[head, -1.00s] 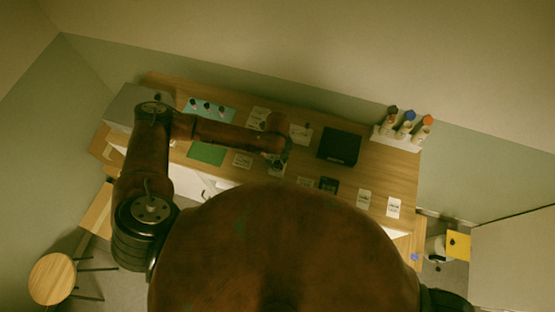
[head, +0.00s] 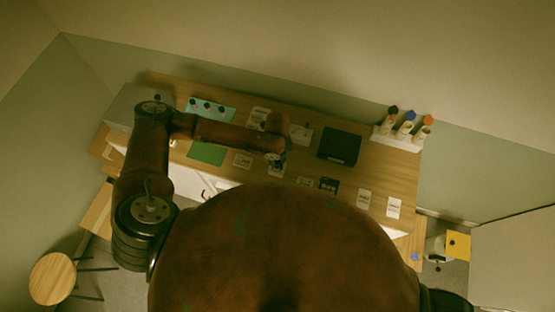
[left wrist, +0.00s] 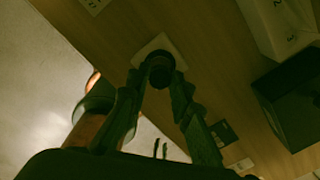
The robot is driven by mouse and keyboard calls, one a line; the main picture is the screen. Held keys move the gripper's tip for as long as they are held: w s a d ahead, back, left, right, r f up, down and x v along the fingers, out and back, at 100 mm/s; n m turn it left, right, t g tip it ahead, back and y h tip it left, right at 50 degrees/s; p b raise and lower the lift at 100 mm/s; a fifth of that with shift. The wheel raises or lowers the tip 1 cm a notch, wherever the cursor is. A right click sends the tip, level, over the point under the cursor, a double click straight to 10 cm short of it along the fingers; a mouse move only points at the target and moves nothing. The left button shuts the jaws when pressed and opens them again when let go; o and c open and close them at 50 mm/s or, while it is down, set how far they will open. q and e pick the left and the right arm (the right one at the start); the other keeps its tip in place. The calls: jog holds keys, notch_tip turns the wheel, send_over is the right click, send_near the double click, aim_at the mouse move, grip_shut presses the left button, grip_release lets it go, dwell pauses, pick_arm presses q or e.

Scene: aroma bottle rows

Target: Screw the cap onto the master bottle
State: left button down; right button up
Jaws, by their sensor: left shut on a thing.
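My left gripper (head: 279,160) is over the front middle of the wooden table. In the left wrist view, its fingertips (left wrist: 158,80) are closed on a dark round piece, which looks like the cap (left wrist: 161,70). A pale square pad or card (left wrist: 150,47) shows just behind the dark piece. I cannot tell whether the cap sits on the master bottle, since the fingers and arm hide what is below it. My right gripper is not in view.
The wooden table (head: 375,188) holds a black box (head: 339,147), a green mat (head: 207,153), a teal tray (head: 222,113) with dark-topped bottles, and several cards. A white rack (head: 398,139) with colour-capped bottles stands at the back right. A stool (head: 52,279) is at lower left.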

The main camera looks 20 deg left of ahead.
pick_arm(q)
jog(key=m, duration=0.8)
jog(key=shift+m, duration=0.4)
jog(key=m, duration=0.4)
jog(key=shift+m, duration=0.3)
jog(key=m, duration=0.4)
jog(key=shift+m, duration=0.4)
jog(key=c, duration=1.8)
grip_release()
jog(key=shift+c, duration=0.2)
